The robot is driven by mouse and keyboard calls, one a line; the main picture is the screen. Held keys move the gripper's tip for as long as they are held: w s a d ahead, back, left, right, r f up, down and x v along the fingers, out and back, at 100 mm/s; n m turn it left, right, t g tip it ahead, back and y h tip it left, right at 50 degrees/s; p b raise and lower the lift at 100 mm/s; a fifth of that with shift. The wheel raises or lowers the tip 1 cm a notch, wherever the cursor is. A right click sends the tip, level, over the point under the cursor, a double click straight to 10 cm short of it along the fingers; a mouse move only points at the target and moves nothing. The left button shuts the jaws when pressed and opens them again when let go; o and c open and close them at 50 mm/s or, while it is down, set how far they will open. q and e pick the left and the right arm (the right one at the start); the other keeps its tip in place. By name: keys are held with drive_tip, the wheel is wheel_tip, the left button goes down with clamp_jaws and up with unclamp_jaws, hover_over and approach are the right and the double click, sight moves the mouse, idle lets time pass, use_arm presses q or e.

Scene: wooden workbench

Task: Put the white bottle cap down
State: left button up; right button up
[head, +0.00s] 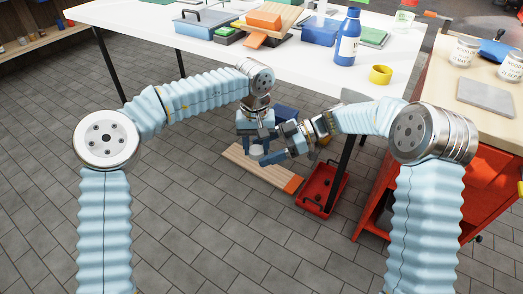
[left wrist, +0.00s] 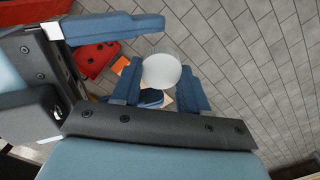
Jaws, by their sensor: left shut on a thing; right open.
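The white bottle cap (head: 257,152) is a small pale round piece, held in the air in front of the white table. My left gripper (head: 256,143) points down and is shut on it. In the left wrist view the cap (left wrist: 161,70) shows as a white disc between the two blue fingers. My right gripper (head: 265,149) comes in from the right, open, with its fingers close beside the cap. One of its blue fingers (left wrist: 113,29) shows at the upper left of the left wrist view. I cannot tell whether it touches the cap.
The white table (head: 300,75) holds a blue bottle (head: 347,38), a yellow cup (head: 380,75), and several boxes and trays. Below the grippers are a wooden plank (head: 240,158) and a red tray (head: 322,188). A red cabinet with a wooden top (head: 450,92) stands right.

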drive_tip(key=v, duration=0.6)
drive_tip(key=w+a+f+m+t+h, duration=0.15)
drive_tip(key=w+f+m+t, duration=0.25)
drive_tip(key=f+m+t, duration=0.85)
drive_tip(key=s+d+f+m+g+h, duration=0.15)
drive_tip(key=s+f+m+h, duration=0.3)
drive_tip(key=f, duration=0.55)
use_arm(q)
drive_tip(key=s+a+f, duration=0.5)
drive_tip(key=a+f, duration=0.2)
drive_tip(key=a, duration=0.3)
drive_tip(key=s+a+f, duration=0.5)
drive_tip(key=a+f, duration=0.3)
drive_tip(key=a, duration=0.2)
drive_tip(key=shift+s+a+f, duration=0.15)
drive_tip(key=shift+s+f, duration=0.05)
use_arm(e)
drive_tip(key=s+d+f+m+g+h, duration=0.1)
drive_tip(key=s+f+g, duration=0.3)
drive_tip(key=s, duration=0.8)
drive_tip(key=s+d+f+m+g+h, duration=0.1)
drive_tip(key=s+f, duration=0.5)
drive_tip(key=s, duration=0.6)
drive_tip(key=m+g+h, duration=0.1)
drive_tip(key=m+g, duration=0.1)
drive_tip(key=shift+s+d+f+m+g+h, duration=0.2)
drive_tip(key=shift+s+d+m+g+h, duration=0.1)
drive_tip(key=shift+m+g, duration=0.1)
drive_tip(key=shift+w, duration=0.1)
